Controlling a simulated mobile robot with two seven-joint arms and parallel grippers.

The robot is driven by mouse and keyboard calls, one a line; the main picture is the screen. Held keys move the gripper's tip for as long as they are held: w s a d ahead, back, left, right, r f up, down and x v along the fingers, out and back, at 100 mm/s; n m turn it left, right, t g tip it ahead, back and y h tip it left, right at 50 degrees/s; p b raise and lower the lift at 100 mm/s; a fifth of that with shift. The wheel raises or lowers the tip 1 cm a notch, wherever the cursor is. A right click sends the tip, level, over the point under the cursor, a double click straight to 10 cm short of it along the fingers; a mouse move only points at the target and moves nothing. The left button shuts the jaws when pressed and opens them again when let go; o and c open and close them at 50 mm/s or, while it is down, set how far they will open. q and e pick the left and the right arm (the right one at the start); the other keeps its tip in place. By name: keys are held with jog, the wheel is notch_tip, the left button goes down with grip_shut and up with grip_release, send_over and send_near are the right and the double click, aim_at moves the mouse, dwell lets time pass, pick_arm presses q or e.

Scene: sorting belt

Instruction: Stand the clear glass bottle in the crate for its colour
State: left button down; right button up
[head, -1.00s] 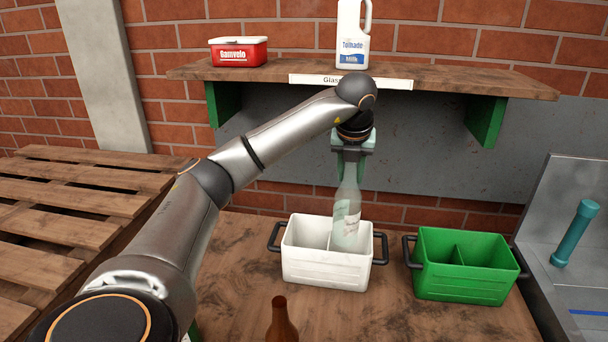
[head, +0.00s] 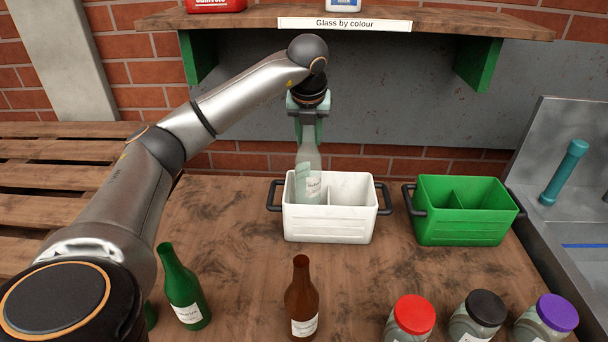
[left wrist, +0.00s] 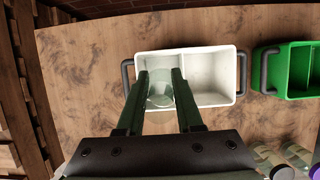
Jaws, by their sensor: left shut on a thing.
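The clear glass bottle (head: 309,172) is upright with a pale label. My left gripper (head: 308,135) is shut on its neck from above. The bottle's lower part is in or just over the left compartment of the white crate (head: 328,224); whether it touches the floor cannot be told. In the left wrist view the bottle (left wrist: 160,92) shows between the fingers of my left gripper (left wrist: 160,74), within the left half of the white crate (left wrist: 212,100). The right compartment looks empty. My right gripper is not in view.
A green crate (head: 460,230) stands to the right. A green bottle (head: 183,290), a brown bottle (head: 301,300) and jars with red (head: 413,314), black (head: 486,308) and purple (head: 557,312) lids stand at the front. A shelf (head: 440,20) overhangs behind.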

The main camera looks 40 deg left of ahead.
aim_at(309, 163)
pick_arm(q)
jog(key=shift+f, duration=4.05)
jog(key=c, duration=0.6)
grip_release()
jog(key=shift+o, duration=0.2)
jog(key=shift+r, duration=0.25)
jog(key=v, duration=1.1)
jog(key=shift+s+d+r, duration=0.1)
jog(key=shift+d+r, duration=0.1)
jog(key=shift+r, duration=0.15)
